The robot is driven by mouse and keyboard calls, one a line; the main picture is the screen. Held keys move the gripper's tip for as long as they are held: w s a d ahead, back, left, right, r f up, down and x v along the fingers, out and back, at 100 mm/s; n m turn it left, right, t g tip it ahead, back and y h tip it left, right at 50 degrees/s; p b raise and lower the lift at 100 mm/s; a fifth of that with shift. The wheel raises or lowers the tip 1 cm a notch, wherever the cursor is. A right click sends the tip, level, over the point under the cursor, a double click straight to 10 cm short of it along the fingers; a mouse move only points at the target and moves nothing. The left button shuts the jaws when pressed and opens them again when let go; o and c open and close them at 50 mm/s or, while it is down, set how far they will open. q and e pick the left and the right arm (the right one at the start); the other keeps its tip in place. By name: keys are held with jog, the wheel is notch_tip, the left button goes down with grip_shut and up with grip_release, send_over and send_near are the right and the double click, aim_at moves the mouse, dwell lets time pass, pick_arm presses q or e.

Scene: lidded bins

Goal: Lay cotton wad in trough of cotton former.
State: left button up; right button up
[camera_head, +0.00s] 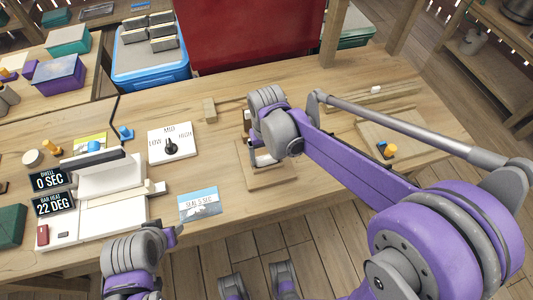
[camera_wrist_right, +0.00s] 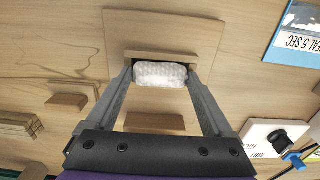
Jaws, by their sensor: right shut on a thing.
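In the right wrist view a white, quilted-looking cotton wad (camera_wrist_right: 160,75) is between the two fingertips of my right gripper (camera_wrist_right: 160,80), which is shut on it. The wad is over the cotton former, a wooden board (camera_wrist_right: 205,30) with a raised wooden bar (camera_wrist_right: 160,54) just beyond the wad and another block (camera_wrist_right: 155,122) nearer. I cannot tell whether the wad touches the trough. In the head view the former's board (camera_head: 268,178) lies under my right gripper (camera_head: 266,158), partly hidden by the arm. My left gripper (camera_head: 174,236) is low at the left; its jaws are unclear.
A white dial plate (camera_head: 170,143) and a blue-white card (camera_head: 198,201) lie left of the former. A white sealing machine (camera_head: 105,200) stands farther left. A small wooden block (camera_head: 210,110) is behind. Another board (camera_head: 390,140) with small parts lies right.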

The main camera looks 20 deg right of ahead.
jog(key=shift+f, duration=0.1)
dwell(0.5)
jog(key=o, duration=1.1)
notch_tip(320, 180, up, 11)
jog(key=shift+f+p, duration=0.1)
jog(key=shift+p, duration=0.45)
jog(key=shift+s, duration=0.1)
jog(key=s+d+t+p, duration=0.1)
jog(key=s+d, duration=0.1)
jog(key=s, duration=0.2)
jog(key=s+d+f+t+p, duration=0.1)
jog(key=s+d+t+p, duration=0.1)
jog(key=s, duration=0.3)
jog(key=s+d+f+t+p, duration=0.1)
jog(key=s+d+t, duration=0.1)
jog(key=s, duration=0.3)
jog(key=shift+d+f+p, duration=0.15)
jog(key=shift+d+p, duration=0.15)
